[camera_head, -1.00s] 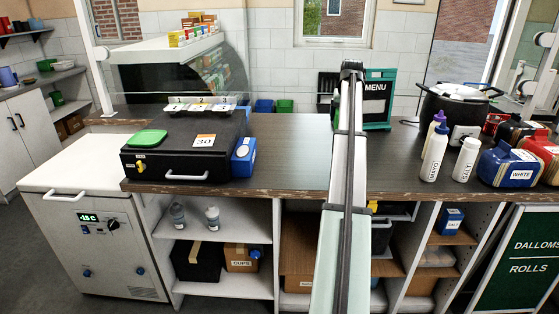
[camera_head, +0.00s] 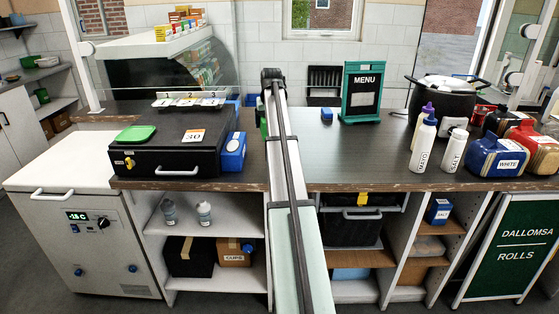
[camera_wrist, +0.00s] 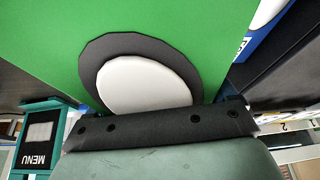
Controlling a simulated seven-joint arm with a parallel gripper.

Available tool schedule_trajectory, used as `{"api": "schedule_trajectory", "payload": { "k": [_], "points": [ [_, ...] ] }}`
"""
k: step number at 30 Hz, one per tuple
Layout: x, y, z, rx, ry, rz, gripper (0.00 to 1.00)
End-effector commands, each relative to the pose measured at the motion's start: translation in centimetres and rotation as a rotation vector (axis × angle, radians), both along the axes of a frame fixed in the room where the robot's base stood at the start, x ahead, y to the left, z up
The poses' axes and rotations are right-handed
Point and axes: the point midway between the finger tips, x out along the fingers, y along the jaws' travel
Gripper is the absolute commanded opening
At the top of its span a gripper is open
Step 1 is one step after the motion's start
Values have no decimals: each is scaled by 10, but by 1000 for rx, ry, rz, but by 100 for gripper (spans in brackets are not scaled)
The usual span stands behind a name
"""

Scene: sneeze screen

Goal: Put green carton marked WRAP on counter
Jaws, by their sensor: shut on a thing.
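A green carton (camera_wrist: 200,30) fills the upper middle of the wrist view, close to the camera. Its face has a dark disc with a white oval on it; no WRAP lettering is readable. My gripper (camera_wrist: 155,125) is shut on this carton; the fingertips are mostly hidden. In the head view my arm reaches over the counter (camera_head: 320,160) and hides the gripper. A sliver of green (camera_head: 263,127) shows just left of the arm, probably the held carton. I cannot tell whether the carton touches the counter.
A black case with a green lid (camera_head: 137,133) and a blue box (camera_head: 232,155) stand left of my arm. A MENU board (camera_head: 361,92), white bottles (camera_head: 423,145), a black pot (camera_head: 445,105) and blue and red containers (camera_head: 497,157) stand right. The counter between arm and bottles is largely clear.

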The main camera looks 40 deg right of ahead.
Motion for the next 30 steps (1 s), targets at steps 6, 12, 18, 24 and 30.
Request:
{"api": "schedule_trajectory", "payload": {
  "k": [6,12,18,24,30],
  "points": [
    [17,38,-20,1,1,13,36],
    [12,32,-24,-1,-1,-93,36],
    [13,29,-23,0,0,-171,36],
    [12,29,-38,0,0,-191,36],
    [12,29,-70,0,1,-190,36]
  ]
}}
